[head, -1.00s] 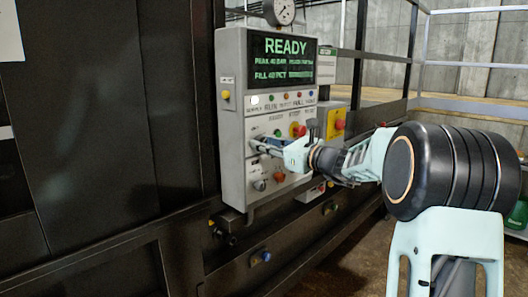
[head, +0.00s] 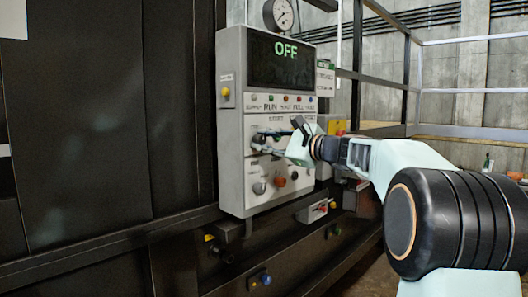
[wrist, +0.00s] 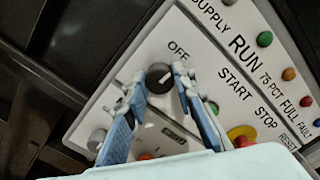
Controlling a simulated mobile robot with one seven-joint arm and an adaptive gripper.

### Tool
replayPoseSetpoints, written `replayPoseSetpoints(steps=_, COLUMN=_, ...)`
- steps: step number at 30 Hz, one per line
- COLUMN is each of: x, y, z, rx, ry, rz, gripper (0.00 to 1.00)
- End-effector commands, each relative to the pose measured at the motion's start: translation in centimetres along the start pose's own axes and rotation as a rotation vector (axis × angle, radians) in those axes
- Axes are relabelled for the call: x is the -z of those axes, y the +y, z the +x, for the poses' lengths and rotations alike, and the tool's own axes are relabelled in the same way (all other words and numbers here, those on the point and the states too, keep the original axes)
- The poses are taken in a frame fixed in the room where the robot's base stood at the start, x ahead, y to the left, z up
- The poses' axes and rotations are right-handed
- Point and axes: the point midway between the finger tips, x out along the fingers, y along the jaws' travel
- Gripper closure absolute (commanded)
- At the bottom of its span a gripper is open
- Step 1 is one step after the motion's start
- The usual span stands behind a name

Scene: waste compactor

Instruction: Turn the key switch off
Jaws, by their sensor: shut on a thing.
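The key switch (wrist: 160,78) is a round dark knob with a pale mark, just below the printed word OFF in the wrist view. My gripper (wrist: 157,80) has its two blue fingers on either side of the knob, shut on it. In the head view my gripper (head: 262,138) reaches the left part of the grey control panel (head: 232,170) from the right, and its fingers largely hide the switch there. The panel's screen (head: 280,62) is dark and reads OFF in green.
The red stop button (wrist: 241,136) with its yellow collar is close to the right finger. A row of small lamps (head: 285,98) runs under the screen. More knobs (head: 259,188) sit lower on the panel. A gauge (head: 279,14) stands above it.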

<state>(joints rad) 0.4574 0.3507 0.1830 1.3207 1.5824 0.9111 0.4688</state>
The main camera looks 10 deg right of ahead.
Motion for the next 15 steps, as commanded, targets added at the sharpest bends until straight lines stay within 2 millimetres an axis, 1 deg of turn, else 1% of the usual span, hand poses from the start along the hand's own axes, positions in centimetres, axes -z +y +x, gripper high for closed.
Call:
replayPoseSetpoints(steps=1, x=0.16, y=0.22, z=0.0, rx=0.0, ry=0.0, rz=-0.021, gripper=1.0)
replayPoseSetpoints(steps=6, x=0.09, y=0.09, z=-0.01, rx=0.0, ry=0.0, rz=-0.064, gripper=1.0)
replayPoseSetpoints(steps=15, x=0.01, y=-0.03, z=-0.01, rx=0.0, ry=0.0, rz=-0.084, gripper=1.0)
